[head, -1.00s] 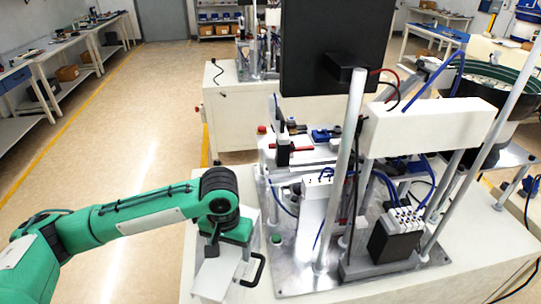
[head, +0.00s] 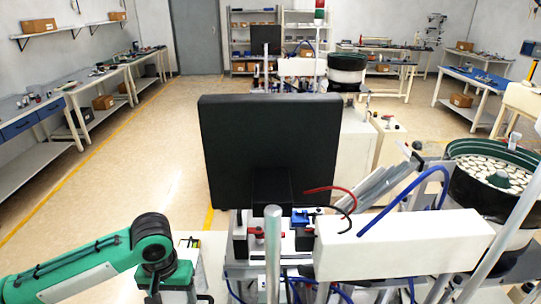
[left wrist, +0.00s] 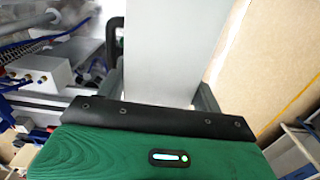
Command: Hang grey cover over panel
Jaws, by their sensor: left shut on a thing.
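The grey cover (left wrist: 168,45) is a flat, pale grey plate in the left wrist view. It lies between the fingers of my left gripper (left wrist: 160,92), which is shut on it. In the head view my left gripper (head: 178,292) is at the bottom edge, partly cut off, and the cover cannot be made out clearly there. A large black upright panel (head: 260,140) stands right of and beyond my left gripper in the head view; I cannot tell whether it is the task's panel. My right gripper is not in view.
A metal post (head: 272,250) and a white box-shaped beam (head: 400,243) stand right of my left arm. A blue hose (head: 408,198) arches above the beam. A bowl feeder (head: 495,180) is at the right. Open floor (head: 150,165) lies to the left.

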